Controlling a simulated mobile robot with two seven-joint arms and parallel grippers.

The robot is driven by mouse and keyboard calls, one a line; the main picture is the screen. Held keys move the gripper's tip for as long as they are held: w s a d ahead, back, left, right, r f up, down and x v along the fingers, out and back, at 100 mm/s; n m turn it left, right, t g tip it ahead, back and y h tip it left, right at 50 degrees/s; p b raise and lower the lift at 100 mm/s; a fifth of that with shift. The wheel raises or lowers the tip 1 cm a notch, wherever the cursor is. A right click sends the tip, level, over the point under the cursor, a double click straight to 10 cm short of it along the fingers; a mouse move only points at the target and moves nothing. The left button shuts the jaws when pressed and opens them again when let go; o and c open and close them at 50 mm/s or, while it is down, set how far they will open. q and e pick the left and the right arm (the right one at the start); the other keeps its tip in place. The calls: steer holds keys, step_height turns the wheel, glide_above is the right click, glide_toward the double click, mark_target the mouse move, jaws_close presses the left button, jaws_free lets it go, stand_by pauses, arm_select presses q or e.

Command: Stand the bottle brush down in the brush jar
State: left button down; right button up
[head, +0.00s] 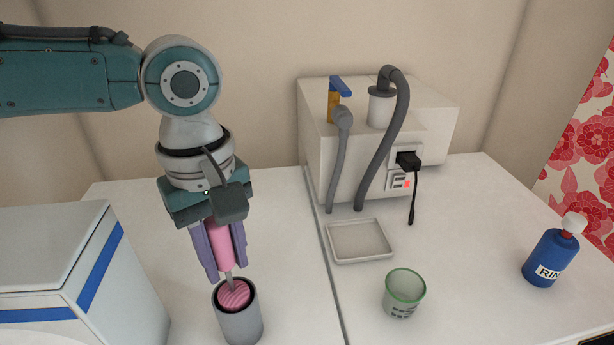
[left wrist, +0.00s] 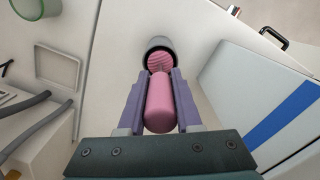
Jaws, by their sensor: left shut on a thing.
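The bottle brush (head: 221,246) has a pink handle, a thin grey shaft and a pink striped head. My left gripper (head: 225,272) is shut on the handle, with purple fingers on either side, and points down. The brush head (head: 234,294) is at the mouth of the grey brush jar (head: 239,322), its upper part showing within the rim. In the left wrist view the pink handle (left wrist: 159,105) lies between the fingers and the head (left wrist: 157,63) shows inside the dark jar mouth (left wrist: 160,43). How deep the head reaches is hidden. My right gripper is not in view.
A white box with a blue stripe (head: 60,250) stands left of the jar. To the right are a shallow tray (head: 360,241), a green-rimmed cup (head: 404,294) and a blue bottle (head: 551,258). A white machine with hoses (head: 335,167) stands behind.

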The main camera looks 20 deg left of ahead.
arm_select(q)
steer(key=shift+f+b, duration=0.65)
steer(key=shift+f, duration=1.05)
steer(key=c, duration=0.5)
jaws_free()
step_height(320, 180, up, 10)
steer(key=shift+a+f+p, duration=0.1)
steer(key=shift+a+p, duration=0.05)
steer(key=shift+p, duration=0.35)
